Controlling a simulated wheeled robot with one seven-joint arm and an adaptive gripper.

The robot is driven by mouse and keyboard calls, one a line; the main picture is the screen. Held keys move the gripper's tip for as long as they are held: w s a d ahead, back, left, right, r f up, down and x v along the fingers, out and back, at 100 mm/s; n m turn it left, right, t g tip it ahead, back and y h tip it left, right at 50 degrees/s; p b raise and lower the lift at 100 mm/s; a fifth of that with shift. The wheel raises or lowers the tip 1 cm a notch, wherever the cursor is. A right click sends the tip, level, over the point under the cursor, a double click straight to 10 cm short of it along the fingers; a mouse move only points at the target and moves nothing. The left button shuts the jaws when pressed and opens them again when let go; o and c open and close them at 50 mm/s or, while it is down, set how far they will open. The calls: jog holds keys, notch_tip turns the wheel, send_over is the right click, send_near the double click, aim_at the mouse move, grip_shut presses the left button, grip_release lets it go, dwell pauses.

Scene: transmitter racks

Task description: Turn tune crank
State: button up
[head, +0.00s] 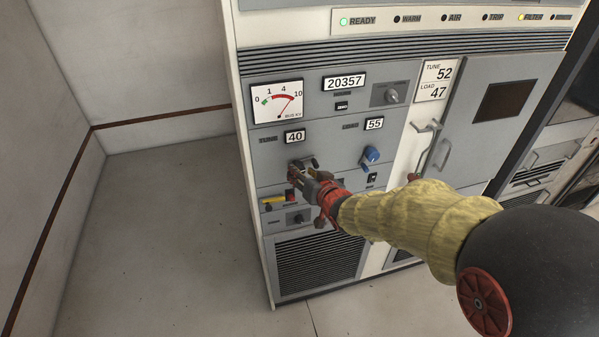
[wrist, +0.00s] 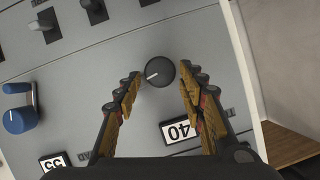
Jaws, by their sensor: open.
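The tune crank shows in the wrist view as a dark round knob (wrist: 159,72) with a white pointer line, on the grey panel beside the counter (wrist: 179,130) that reads 40. My gripper (wrist: 161,77) is open, one finger on each side of the knob, with gaps visible on both sides. I cannot tell how deep the fingertips reach. In the head view my gripper (head: 301,170) is at the panel just below the 40 counter (head: 295,136) and mostly hides the crank. The tune/load card (head: 436,80) reads tune 52, load 47.
A blue load crank (head: 371,157) sits to the right, under a counter (head: 375,124) reading 55. A door handle (head: 428,143) stands out at the right. The floor at left is clear.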

jog(key=shift+x, duration=1.25)
jog(key=shift+c, duration=0.8)
jog(key=c, duration=0.7)
jog(key=shift+f+n+b, duration=0.1)
jog(key=shift+n+b, duration=0.2)
jog(key=shift+b, duration=0.8)
jog(key=n+h+b, duration=0.1)
jog(key=b, duration=0.1)
jog(key=n+h+b, duration=0.1)
jog(key=b, duration=0.1)
jog(key=shift+a+r+n+t, duration=0.15)
jog(key=shift+r+n+t, duration=0.1)
jog(key=shift+n+t, duration=0.05)
